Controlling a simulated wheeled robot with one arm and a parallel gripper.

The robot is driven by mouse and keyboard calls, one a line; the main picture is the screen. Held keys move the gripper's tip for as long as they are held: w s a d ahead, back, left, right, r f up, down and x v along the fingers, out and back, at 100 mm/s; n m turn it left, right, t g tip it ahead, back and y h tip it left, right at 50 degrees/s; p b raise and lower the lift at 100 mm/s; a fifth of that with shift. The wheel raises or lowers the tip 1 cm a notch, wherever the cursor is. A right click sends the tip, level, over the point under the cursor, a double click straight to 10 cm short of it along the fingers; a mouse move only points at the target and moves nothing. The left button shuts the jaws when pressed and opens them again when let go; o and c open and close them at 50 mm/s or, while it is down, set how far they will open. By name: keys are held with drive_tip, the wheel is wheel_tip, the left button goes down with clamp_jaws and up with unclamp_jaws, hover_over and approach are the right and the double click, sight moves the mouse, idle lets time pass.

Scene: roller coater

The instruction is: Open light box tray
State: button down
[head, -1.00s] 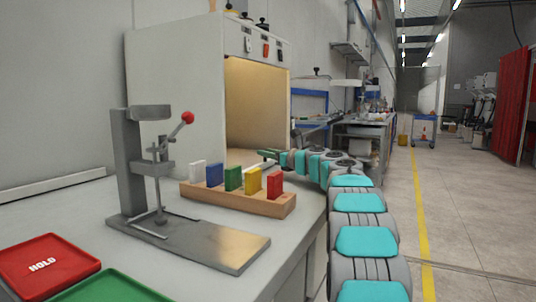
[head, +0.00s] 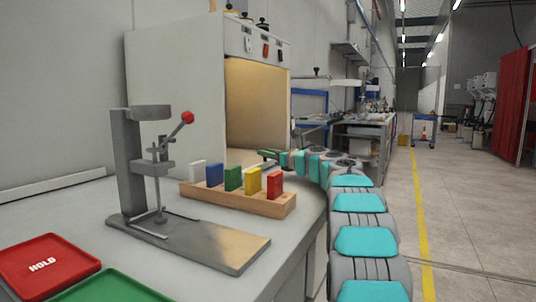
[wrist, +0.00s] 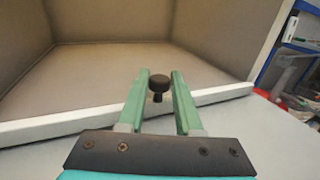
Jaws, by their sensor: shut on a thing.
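The light box (head: 180,90) is a pale cabinet on the bench, with its lit inside facing right in the head view. In the wrist view its tray (wrist: 225,93) shows as a pale floor with a white front edge. A black knob (wrist: 158,82) stands at that edge, between the green fingers of my gripper (wrist: 160,74). My gripper is shut on the knob. In the head view my gripper (head: 268,154) reaches the box's opening from the right, and the knob cannot be made out there.
A wooden holder (head: 240,202) with several coloured blocks stands in front of the box. A grey press (head: 135,165) with a red-tipped lever is to its left. A red HOLD tray (head: 45,262) and a green tray (head: 110,290) lie nearest. The right floor is open.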

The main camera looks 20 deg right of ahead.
drive_tip(key=s+d+b, duration=0.2)
drive_tip(key=s+d, duration=0.2)
drive_tip(key=s, duration=0.2)
drive_tip(key=s+d+b, duration=0.3)
drive_tip(key=s+d, duration=0.2)
drive_tip(key=s+d+b, duration=0.3)
drive_tip(key=s+d, duration=0.1)
drive_tip(key=s, duration=0.2)
drive_tip(key=shift+s+d+f, duration=0.15)
drive_tip(key=shift+s+d, duration=0.15)
drive_tip(key=shift+d, duration=0.05)
drive_tip(key=c, duration=0.6)
unclamp_jaws()
drive_tip(key=b+v, duration=0.1)
drive_tip(key=v, duration=0.7)
